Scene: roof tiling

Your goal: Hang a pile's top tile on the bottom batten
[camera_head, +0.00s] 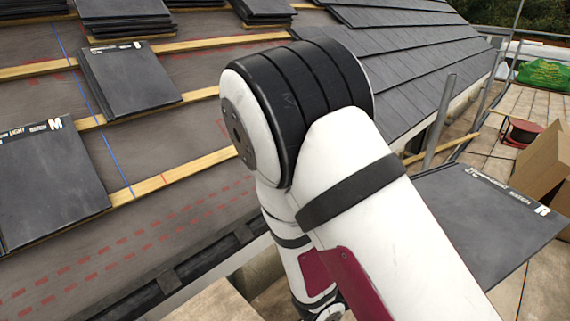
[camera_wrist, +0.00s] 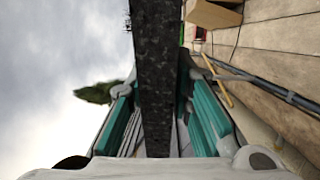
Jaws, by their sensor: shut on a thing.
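My gripper (camera_wrist: 165,135) is shut on a dark grey tile (camera_wrist: 156,70), seen edge-on between its teal pads in the wrist view. In the head view the gripper is hidden behind my arm. A flat dark tile (camera_head: 490,222) with a printed label strip shows right of my arm, over the boards; it looks like the held one, but the grip is hidden. The bottom batten (camera_head: 185,172) crosses the roof's left side, its right part bare. A tile pile (camera_head: 45,185) lies across it at the left edge. Another pile (camera_head: 128,80) lies higher up.
More piles (camera_head: 125,18) lie on the upper battens. Laid tiles (camera_head: 400,50) cover the roof's right part. A gutter (camera_head: 190,278) runs below the eave. A scaffold pole (camera_head: 438,120), a cardboard box (camera_head: 545,165) and a red reel (camera_head: 522,132) stand to the right.

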